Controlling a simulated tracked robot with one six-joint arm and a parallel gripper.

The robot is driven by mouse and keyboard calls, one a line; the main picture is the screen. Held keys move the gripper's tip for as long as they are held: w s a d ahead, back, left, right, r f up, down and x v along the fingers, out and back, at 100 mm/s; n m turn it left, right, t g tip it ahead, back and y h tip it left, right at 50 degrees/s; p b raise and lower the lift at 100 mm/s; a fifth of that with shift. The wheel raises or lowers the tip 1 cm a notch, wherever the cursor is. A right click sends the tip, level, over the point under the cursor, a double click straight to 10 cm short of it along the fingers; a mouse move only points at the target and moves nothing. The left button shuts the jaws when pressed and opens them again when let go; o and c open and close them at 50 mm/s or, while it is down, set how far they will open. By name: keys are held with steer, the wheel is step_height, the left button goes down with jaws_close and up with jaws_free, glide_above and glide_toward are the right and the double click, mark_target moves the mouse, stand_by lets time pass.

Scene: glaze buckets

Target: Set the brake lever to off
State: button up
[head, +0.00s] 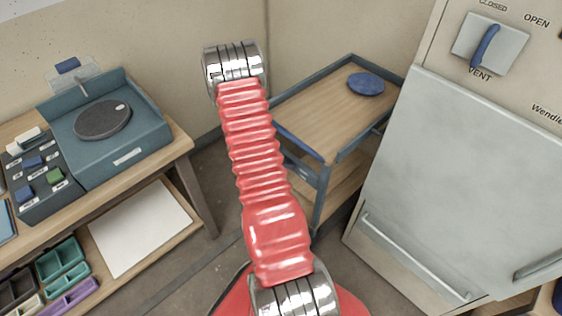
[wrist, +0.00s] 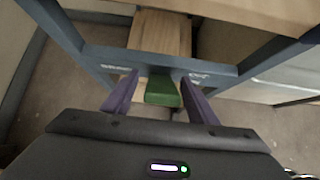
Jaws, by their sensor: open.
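A green lever (wrist: 163,90) sits on the blue-grey front rail of the cart (wrist: 110,57) in the wrist view. Small white labels flank it on the rail, too small to read clearly. My gripper (wrist: 160,88) is open, with one purple finger on each side of the lever; I cannot tell whether either finger touches it. In the head view the cart (head: 345,150) stands behind my red arm. The lever and my gripper are hidden in that view.
A blue disc (head: 366,84) lies on the cart's wooden top. A pale cabinet (head: 470,170) with a blue vent handle (head: 485,46) stands close on the right. A workbench with a teal turntable unit (head: 125,150) is on the left. Bare floor shows between bench and cart.

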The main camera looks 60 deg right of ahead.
steer(key=v, duration=1.2)
steer(key=shift+a+r, duration=0.2)
steer(key=shift+w, duration=0.1)
steer(key=shift+c, duration=0.3)
